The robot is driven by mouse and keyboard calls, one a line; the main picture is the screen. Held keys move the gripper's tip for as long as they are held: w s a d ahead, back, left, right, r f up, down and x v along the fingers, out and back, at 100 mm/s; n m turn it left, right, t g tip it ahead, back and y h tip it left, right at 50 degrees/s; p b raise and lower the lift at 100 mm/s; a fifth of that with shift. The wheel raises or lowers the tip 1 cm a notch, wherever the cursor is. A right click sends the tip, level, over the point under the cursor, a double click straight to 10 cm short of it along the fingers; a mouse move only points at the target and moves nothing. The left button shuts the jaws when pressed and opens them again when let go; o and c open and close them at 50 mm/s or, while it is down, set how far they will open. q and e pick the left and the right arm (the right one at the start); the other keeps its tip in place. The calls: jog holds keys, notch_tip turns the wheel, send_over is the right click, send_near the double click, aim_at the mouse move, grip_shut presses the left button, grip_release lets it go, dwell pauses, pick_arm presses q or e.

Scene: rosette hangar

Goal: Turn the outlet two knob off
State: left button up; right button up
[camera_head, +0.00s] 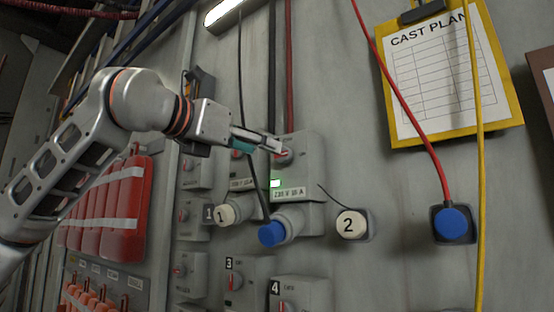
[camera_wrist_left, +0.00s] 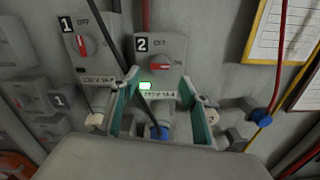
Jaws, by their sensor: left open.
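The outlet two box (camera_head: 312,150) is a grey wall unit. Its red knob (camera_head: 284,155) sits on its upper face; the knob (camera_wrist_left: 157,62) also shows in the left wrist view, with an OFF mark above it. Its handle looks roughly sideways, not toward OFF. A green lamp (camera_head: 275,184) is lit below it. A blue plug (camera_head: 272,234) is in the socket underneath. My left gripper (camera_head: 262,143) is close in front of the knob. In the wrist view its teal fingers are spread on either side, apart from the knob. My right gripper is not in view.
The outlet one box (camera_wrist_left: 87,45) stands close at left. Outlets three (camera_head: 235,280) and four (camera_head: 298,292) are below. A dark cable hangs across the front of outlet two. A yellow clipboard (camera_head: 512,90) and a parked blue plug (camera_head: 452,223) are at right.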

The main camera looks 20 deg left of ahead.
aim_at(284, 156)
pick_arm(q)
jog(key=x, duration=0.7)
jog(key=shift+w, duration=0.2)
jog(key=c, duration=1.1)
